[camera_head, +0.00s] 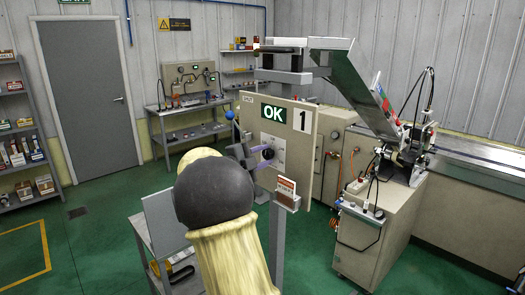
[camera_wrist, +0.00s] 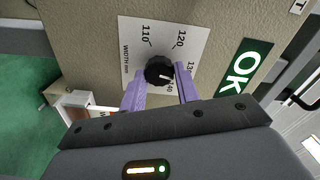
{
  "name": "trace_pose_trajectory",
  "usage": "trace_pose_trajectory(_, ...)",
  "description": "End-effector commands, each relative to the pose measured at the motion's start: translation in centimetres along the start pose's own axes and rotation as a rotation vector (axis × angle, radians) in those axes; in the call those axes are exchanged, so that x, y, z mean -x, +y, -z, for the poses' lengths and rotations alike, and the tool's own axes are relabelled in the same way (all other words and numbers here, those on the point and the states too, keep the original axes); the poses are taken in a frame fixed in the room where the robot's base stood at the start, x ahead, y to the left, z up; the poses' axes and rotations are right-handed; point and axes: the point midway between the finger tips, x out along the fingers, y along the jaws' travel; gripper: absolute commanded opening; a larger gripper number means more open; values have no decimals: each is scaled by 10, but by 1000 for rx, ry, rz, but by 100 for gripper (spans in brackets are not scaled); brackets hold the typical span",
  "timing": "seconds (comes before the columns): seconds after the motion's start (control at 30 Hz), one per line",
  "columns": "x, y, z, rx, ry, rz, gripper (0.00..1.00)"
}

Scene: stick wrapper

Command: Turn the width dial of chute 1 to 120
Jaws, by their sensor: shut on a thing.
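In the wrist view, a white mark on the knob points to the lower right, toward the 130–140 side, away from 120. My gripper (camera_wrist: 160,88) has its two purple fingers on either side of the knob, shut on it.
A small holder with a red-and-white box (camera_head: 287,190) hangs at the panel's lower edge. A sloping metal chute (camera_head: 350,75) rises behind it, and a beige machine cabinet (camera_head: 378,232) stands to the right. Green floor is open at left.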

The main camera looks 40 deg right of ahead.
Motion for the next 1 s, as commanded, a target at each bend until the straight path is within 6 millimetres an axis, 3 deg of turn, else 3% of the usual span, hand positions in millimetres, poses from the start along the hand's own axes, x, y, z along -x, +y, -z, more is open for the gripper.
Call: trace_pose_trajectory(1.0,1,-5,0,958,-3,0,9)
